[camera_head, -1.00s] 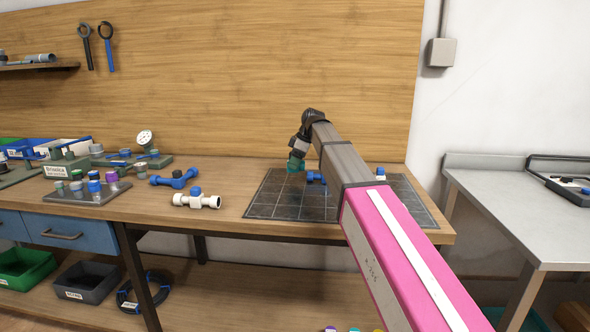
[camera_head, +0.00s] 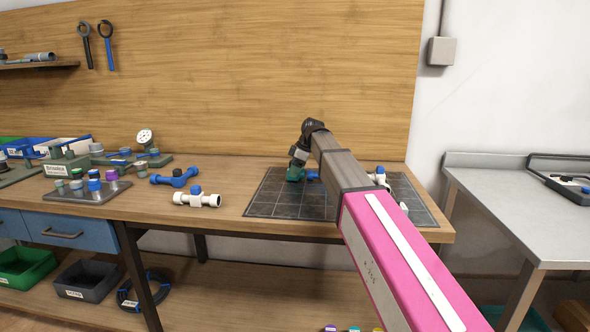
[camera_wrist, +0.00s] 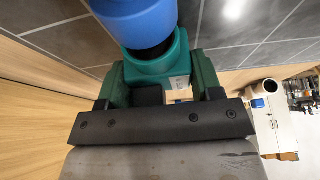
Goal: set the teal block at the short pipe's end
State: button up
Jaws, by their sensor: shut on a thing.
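My gripper (camera_head: 297,176) is low over the dark tiled mat (camera_head: 270,200) on the workbench. In the wrist view its green fingers (camera_wrist: 160,84) are shut on the teal block (camera_wrist: 172,62). A blue pipe part (camera_wrist: 145,16) with a dark ring at its end lies right against or just over the block in that view; I cannot tell whether they touch. In the head view a bit of blue pipe (camera_head: 313,174) shows just right of the gripper, and my arm hides the rest.
A white fitting with a blue cap (camera_head: 380,177) stands on the mat right of my arm. Left of the mat lie a white pipe fitting (camera_head: 197,200) and a blue pipe piece (camera_head: 174,178). A tray of coloured caps (camera_head: 88,192) is farther left. The wooden back panel (camera_head: 230,80) rises behind.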

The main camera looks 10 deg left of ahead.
jog(key=o, duration=1.2)
jog(key=shift+f, duration=0.15)
jog(key=shift+r, duration=0.4)
jog(key=v, duration=1.2)
jog(key=shift+r, duration=0.3)
